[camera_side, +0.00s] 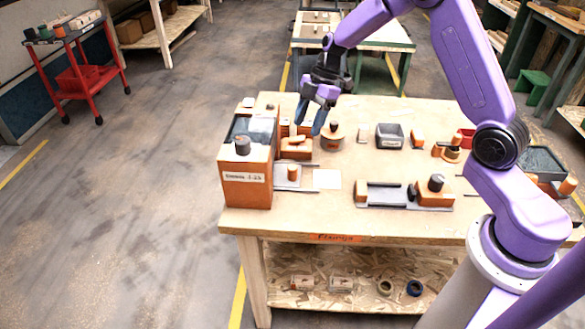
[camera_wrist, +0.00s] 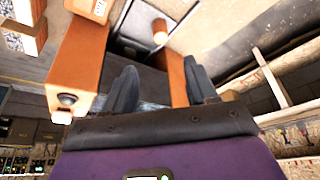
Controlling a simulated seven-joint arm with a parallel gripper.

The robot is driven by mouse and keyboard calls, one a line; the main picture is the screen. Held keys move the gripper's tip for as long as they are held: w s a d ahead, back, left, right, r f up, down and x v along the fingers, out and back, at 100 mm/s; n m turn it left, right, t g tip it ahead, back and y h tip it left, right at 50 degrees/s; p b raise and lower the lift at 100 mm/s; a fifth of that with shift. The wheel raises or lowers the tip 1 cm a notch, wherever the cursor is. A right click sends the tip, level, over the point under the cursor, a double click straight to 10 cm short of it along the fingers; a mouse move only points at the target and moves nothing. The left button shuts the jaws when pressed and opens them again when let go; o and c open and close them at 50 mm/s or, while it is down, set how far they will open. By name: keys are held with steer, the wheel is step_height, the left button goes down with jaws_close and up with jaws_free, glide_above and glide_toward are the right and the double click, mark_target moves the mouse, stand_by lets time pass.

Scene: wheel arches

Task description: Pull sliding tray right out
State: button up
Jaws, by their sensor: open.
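A small grey tray (camera_side: 284,183) with an upright orange knob (camera_side: 292,172) lies at the right side of an orange box (camera_side: 246,185). It looks like the sliding tray. The box has a white label and a dark knob on top. My gripper (camera_side: 310,122) is open, fingers pointing down, above and behind the tray, close over an orange block (camera_side: 297,150). In the wrist view my gripper (camera_wrist: 162,88) shows two dark fingers apart with nothing clearly held.
A round grey-orange piece (camera_side: 332,138) stands right of my gripper. A dark grey bin (camera_side: 390,136) and a long grey slide fixture (camera_side: 400,193) sit further right on the wooden table (camera_side: 320,215). The tabletop just right of the tray is mostly clear, with a pale sheet (camera_side: 327,179).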

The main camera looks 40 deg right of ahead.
mark_target(294, 166)
steer(key=x, duration=1.4)
steer(key=shift+a+f, duration=0.1)
steer(key=shift+f, duration=0.2)
jaws_close()
steer(key=shift+s, duration=0.1)
